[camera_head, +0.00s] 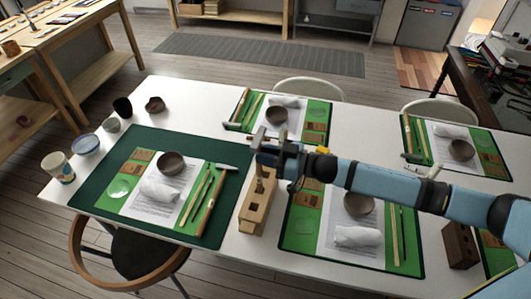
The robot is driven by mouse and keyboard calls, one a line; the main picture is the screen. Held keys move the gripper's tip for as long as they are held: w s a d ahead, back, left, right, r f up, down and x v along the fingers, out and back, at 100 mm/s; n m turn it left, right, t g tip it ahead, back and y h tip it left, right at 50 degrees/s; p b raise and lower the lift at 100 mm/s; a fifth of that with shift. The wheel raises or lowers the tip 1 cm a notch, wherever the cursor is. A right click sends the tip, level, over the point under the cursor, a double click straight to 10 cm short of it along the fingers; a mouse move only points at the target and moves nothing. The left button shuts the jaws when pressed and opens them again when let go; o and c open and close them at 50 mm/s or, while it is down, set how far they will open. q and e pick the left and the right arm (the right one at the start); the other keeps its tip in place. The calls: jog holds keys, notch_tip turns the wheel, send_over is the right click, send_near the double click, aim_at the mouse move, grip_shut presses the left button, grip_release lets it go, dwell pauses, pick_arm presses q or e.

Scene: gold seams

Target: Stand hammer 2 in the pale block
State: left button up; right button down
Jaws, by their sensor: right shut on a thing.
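The pale block (253,215) is a light wooden stand with openings in its side, on the white table between the left and front mats. My right gripper (264,153) is just above its far end, shut on a hammer. The hammer's handle (259,184) points down at the block's top, roughly upright. The gripper partly hides the hammer's head, and I cannot tell how deep the handle sits in the block. No number shows on the hammer. My left gripper is not in view.
Green mats (232,210) carry bowls, cloths and tools around the block. Another hammer (209,202) lies on the left mat, close to the block. A dark brown block (459,246) stands at the right. Cups and bowls (85,144) line the left edge.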

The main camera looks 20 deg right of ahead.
jog(key=shift+f+b, duration=0.7)
jog(key=shift+f, duration=0.75)
jog(key=c, duration=1)
grip_release()
jog(key=shift+s+d, duration=0.1)
jog(key=shift+p+v, duration=1.15)
jog(key=shift+v, duration=3.3)
notch_tip(320, 180, up, 6)
jog(key=p, duration=0.5)
